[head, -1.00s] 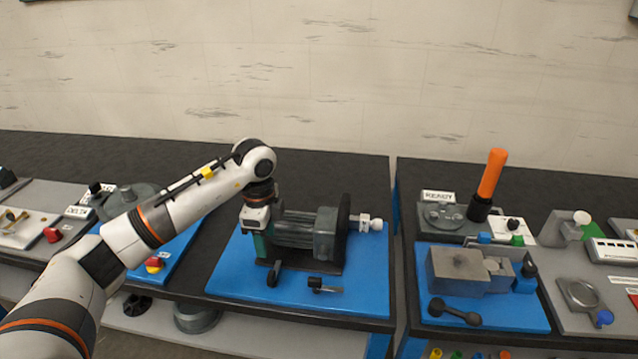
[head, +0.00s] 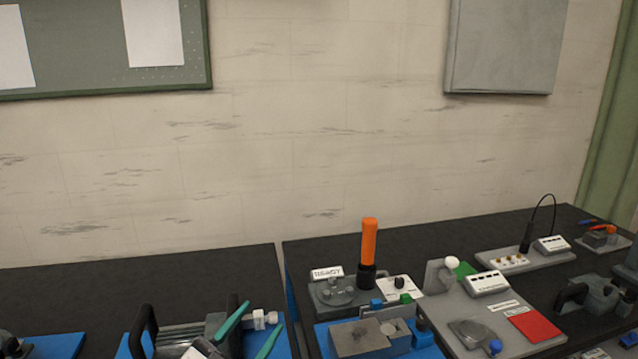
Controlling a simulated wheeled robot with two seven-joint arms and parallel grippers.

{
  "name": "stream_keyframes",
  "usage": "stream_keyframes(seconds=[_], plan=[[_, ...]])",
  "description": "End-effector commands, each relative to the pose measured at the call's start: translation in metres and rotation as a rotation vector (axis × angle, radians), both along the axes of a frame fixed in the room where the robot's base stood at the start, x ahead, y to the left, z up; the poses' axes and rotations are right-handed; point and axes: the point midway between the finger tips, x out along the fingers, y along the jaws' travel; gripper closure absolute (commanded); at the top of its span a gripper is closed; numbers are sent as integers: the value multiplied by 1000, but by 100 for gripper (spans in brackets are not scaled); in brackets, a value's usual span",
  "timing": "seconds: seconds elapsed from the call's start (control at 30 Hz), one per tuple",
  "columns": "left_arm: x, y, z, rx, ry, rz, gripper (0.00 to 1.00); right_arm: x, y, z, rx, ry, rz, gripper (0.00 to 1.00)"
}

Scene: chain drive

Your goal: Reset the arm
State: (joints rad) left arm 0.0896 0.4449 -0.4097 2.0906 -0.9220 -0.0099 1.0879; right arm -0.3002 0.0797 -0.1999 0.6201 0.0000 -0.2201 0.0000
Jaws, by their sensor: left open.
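My left gripper (head: 264,315) shows at the bottom edge, left of centre, as two teal fingers spread apart. It is open with nothing between the fingers; most of the arm is out of view below. It is in front of the grey machine (head: 180,334) on its blue board (head: 292,340), and overlaps it in the picture. The machine's white knob (head: 259,320) shows behind the fingers. I cannot tell whether the fingers touch anything. The lower part of the machine is cut off. My right gripper is not in view.
The right bench carries an orange-handled tool (head: 369,243), a READY sign (head: 327,272), a grey block (head: 370,338) and a red pad (head: 534,327). A gap parts the two benches. The dark bench top (head: 130,282) behind the machine is clear up to the wall.

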Motion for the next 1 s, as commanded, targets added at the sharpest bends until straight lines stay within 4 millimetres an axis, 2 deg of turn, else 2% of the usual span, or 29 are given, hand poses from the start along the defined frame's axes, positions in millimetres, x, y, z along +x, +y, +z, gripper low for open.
stream_keyframes(seconds=[0.1, 0.17, 0.27, 0.33, 0.43, 0.6, 0.87, 0.9, 1.0], plan=[[-2, 47, -34, -95, 193, 284, 47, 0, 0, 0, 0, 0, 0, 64], [-9, 70, -61, -105, 326, 413, 47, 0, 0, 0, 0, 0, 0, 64], [-35, 100, -115, -76, 590, 581, 47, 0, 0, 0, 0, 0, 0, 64], [-62, 112, -152, -30, 782, 650, 47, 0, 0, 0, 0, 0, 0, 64], [-103, 119, -191, 48, 1015, 683, 47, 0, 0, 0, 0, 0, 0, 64], [-164, 117, -230, 168, 1302, 650, 47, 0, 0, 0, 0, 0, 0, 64], [-248, 104, -257, 327, 1626, 503, 47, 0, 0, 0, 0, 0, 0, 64], [-252, 103, -264, 341, 1649, 489, 47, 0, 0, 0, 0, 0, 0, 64], [-242, 102, -292, 345, 1652, 493, 47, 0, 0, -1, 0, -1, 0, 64]])
